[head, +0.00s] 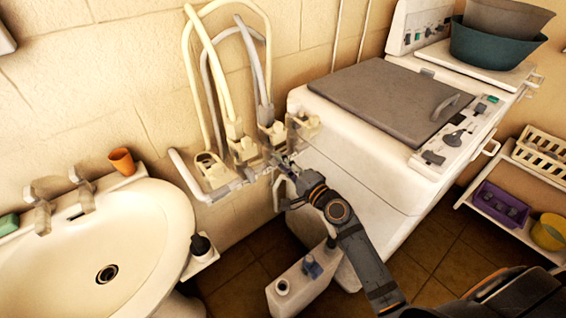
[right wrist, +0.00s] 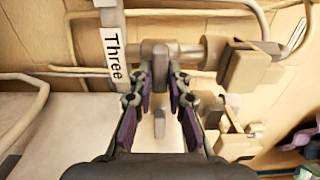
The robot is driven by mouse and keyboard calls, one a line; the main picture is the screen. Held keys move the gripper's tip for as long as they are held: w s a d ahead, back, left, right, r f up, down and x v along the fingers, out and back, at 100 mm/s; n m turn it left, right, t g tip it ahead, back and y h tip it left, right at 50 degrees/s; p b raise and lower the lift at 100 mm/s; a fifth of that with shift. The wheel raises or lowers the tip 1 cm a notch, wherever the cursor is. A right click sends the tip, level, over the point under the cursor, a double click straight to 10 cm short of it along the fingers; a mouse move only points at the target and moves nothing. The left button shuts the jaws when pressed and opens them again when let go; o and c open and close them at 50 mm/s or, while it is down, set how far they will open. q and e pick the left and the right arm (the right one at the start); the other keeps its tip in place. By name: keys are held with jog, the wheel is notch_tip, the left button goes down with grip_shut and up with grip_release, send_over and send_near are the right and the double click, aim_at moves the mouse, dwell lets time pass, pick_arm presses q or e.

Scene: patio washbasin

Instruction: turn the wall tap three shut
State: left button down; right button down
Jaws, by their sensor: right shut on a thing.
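Wall tap three (right wrist: 160,56) shows in the right wrist view as a grey fitting on a horizontal pipe. A white label reading "Three" (right wrist: 115,54) hangs just left of it. My right gripper (right wrist: 160,78) has its two fingers on either side of the tap's grey handle and is shut on it. In the head view my right gripper (head: 281,165) reaches up to the row of wall taps and hides much of the tap it holds. How far the handle is turned is hard to tell. My left gripper is not in view.
Cream hoses (head: 190,65) rise from neighbouring taps (head: 242,149). A white washing machine (head: 350,165) stands close on the right, a washbasin (head: 150,225) on the left.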

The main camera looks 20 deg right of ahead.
jog(key=c, duration=1.3)
grip_release()
jog(key=shift+s, duration=0.1)
jog(key=v, duration=0.7)
jog(key=shift+s, duration=0.15)
jog(key=shift+d, duration=0.1)
